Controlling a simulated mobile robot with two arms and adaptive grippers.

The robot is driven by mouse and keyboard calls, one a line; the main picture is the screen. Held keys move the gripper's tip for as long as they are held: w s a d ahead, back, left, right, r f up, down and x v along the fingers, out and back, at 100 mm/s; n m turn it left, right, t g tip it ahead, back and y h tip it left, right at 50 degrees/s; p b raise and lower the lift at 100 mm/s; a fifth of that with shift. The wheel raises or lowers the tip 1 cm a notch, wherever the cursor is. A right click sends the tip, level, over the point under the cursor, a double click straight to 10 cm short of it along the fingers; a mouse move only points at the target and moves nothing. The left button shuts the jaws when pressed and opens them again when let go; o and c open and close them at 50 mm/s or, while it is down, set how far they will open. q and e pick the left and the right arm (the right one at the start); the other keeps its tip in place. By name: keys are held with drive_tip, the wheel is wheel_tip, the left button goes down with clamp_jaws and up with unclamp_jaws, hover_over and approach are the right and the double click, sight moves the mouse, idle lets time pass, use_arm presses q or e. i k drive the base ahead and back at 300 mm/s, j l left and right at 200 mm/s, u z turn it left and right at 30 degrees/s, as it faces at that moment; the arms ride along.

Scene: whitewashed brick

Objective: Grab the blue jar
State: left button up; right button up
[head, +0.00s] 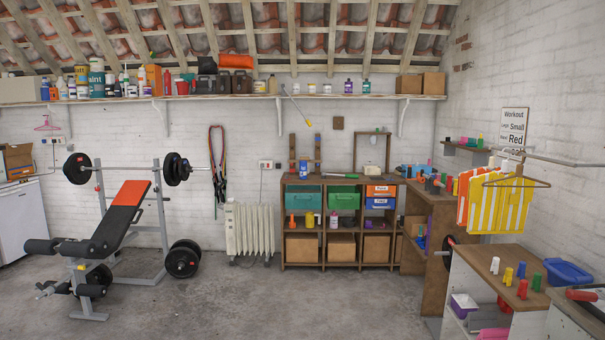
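I cannot single out the blue jar for certain. A small blue-and-white container (303,169) stands upright on top of the wooden shelf unit by the back wall, and it may be a jar. Several small blue items, too small to make out, show in the side of the brown desk (421,240). On the near right worktop stand small upright cylinders: a white one (495,265), a yellow one (508,276), a red one (522,289) and green ones (536,282). Neither of my grippers is in view.
A blue tub (568,272) sits on the right worktop (480,257). Yellow and white cloths (497,205) hang above it. A weight bench (122,220) with a barbell stands left. A radiator (250,228) is at the back wall. The concrete floor (270,300) in the middle is clear.

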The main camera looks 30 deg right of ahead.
sight(302, 164)
drive_tip(key=i+l+z, duration=0.35)
drive_tip(key=i, duration=0.8)
drive_tip(key=i+l+z, duration=0.1)
drive_tip(key=i+z, duration=0.25)
drive_tip(key=i, duration=2.9)
